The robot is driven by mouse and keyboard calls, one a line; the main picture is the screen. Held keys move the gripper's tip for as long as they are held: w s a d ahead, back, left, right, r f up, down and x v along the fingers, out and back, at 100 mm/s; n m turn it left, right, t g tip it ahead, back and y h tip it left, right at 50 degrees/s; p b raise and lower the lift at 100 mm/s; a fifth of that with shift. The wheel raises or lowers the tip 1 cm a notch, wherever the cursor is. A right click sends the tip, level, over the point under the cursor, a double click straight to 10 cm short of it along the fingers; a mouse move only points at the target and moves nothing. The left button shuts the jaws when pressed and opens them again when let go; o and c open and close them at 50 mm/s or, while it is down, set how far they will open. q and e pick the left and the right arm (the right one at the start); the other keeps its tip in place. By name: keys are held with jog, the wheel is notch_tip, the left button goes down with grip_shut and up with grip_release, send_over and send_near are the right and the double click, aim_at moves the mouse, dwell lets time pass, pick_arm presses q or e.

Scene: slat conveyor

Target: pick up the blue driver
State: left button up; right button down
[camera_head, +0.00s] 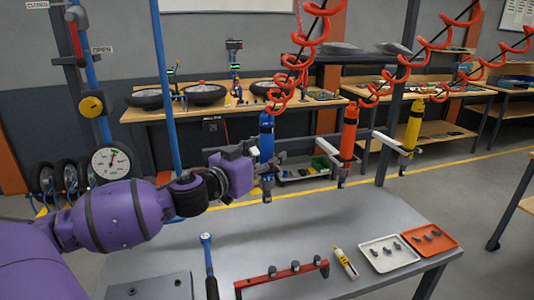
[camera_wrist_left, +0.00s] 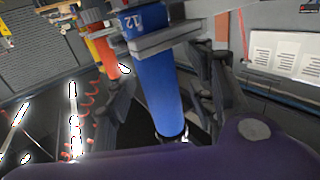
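The blue driver (camera_head: 267,138) hangs upright below a red coiled hose, at the left end of a row of hanging drivers. My left gripper (camera_head: 271,172) is at the driver's lower part, reached from the left by my purple arm. In the left wrist view the blue driver (camera_wrist_left: 158,88) stands between the two dark fingers of my left gripper (camera_wrist_left: 163,95). The fingers look open, one on each side, and I see no clear grip on it. The driver's lower end is partly hidden in the head view. My right gripper is not in view.
A red driver (camera_head: 349,133) and a yellow driver (camera_head: 413,125) hang to the right on holders.

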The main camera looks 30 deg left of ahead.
pick_arm(q)
grip_shut()
jog(key=shift+r, duration=0.1)
jog(key=shift+r, duration=0.1)
